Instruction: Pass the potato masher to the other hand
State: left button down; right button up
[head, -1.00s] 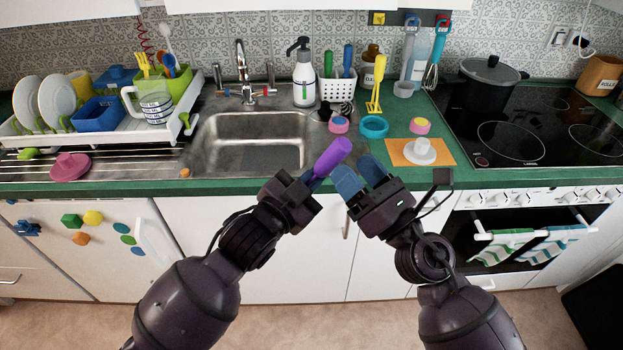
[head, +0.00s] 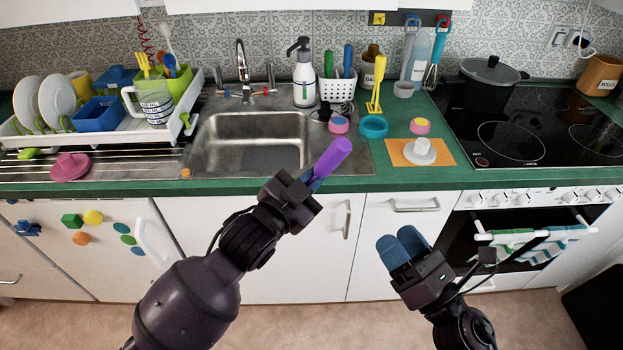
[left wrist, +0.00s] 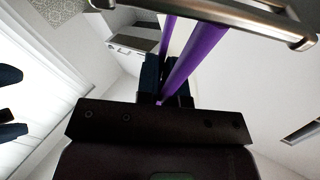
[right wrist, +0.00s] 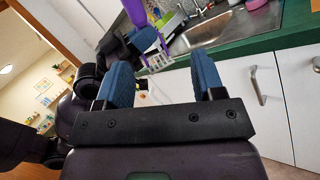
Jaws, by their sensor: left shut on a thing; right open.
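The potato masher shows its purple handle (head: 332,158) in the head view, tilted up to the right in front of the sink. My left gripper (head: 311,184) is shut on it, and the fingers hide part of it. In the left wrist view purple lengths of the masher (left wrist: 195,57) run up from between the fingers. My right gripper (head: 403,246) is open and empty, lower and to the right of the masher, in front of the cabinets. In the right wrist view its blue fingers stand apart with nothing between them, and the purple handle (right wrist: 136,12) shows beyond them.
The green counter edge (head: 260,186) and the sink (head: 250,140) lie behind the masher. Cabinet handles (head: 414,206) and the oven rail with towels (head: 510,236) stick out near my right arm.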

jog(key=s+d+f+m+g+h, duration=0.2)
jog(key=d+f+m+h, duration=0.2)
jog(key=f+m, duration=0.3)
jog(key=s+d+f+m+g+h, duration=0.2)
jog(key=f+m, duration=0.6)
jog(key=m, duration=0.9)
jog(key=s+d+f+m+g+h, duration=0.2)
jog(key=s+d+f+m+h, duration=0.2)
jog(key=d+f+m, duration=0.3)
jog(key=shift+s+d+f+m+h, duration=0.15)
jog(key=shift+d+f+m+h, duration=0.55)
jog(key=shift+m, duration=1.8)
